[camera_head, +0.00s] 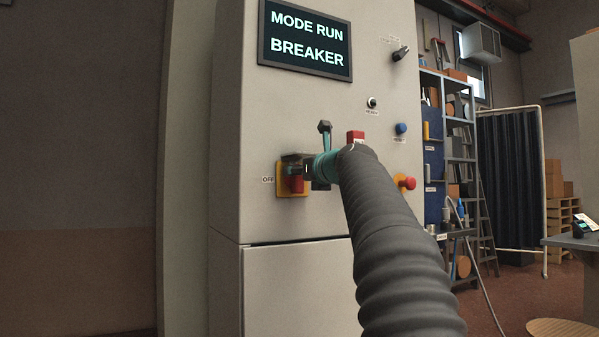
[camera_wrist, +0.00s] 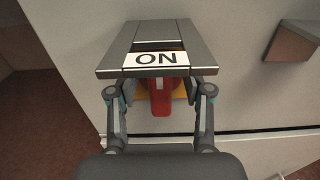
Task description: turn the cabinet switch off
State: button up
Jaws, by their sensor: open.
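The cabinet switch is a red handle (camera_head: 296,184) on a yellow plate (camera_head: 281,187) on the cabinet front, beside a label reading OFF (camera_head: 267,180). A grey hood (camera_head: 297,157) juts out above it. In the wrist view the red handle (camera_wrist: 162,101) points down below the hood (camera_wrist: 157,38), which bears a white ON label (camera_wrist: 155,59). My gripper (camera_head: 305,169) is at the switch, seen from the side. In the wrist view the fingers of my gripper (camera_wrist: 159,92) are apart, left and right of the handle. Whether they touch it is unclear; the tips are partly hidden.
Another grey protrusion (camera_wrist: 294,42) stands right of the hood.

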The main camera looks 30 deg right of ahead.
grip_shut()
jog(key=shift+n, duration=0.3)
jog(key=n, duration=0.2)
jog(key=shift+a+n+p, duration=0.25)
jog(key=shift+n+p, duration=0.05)
jog(key=shift+p, duration=0.1)
jog(key=n+b, duration=0.1)
jog(key=n, duration=0.4)
jog(key=a+f+n+b, duration=0.1)
jog(key=n, duration=0.3)
jog(key=n+b, duration=0.1)
jog(key=n, duration=0.4)
jog(key=shift+a+f+n, duration=0.2)
jog(key=shift+f+n, duration=0.1)
jog(key=shift+f, duration=0.1)
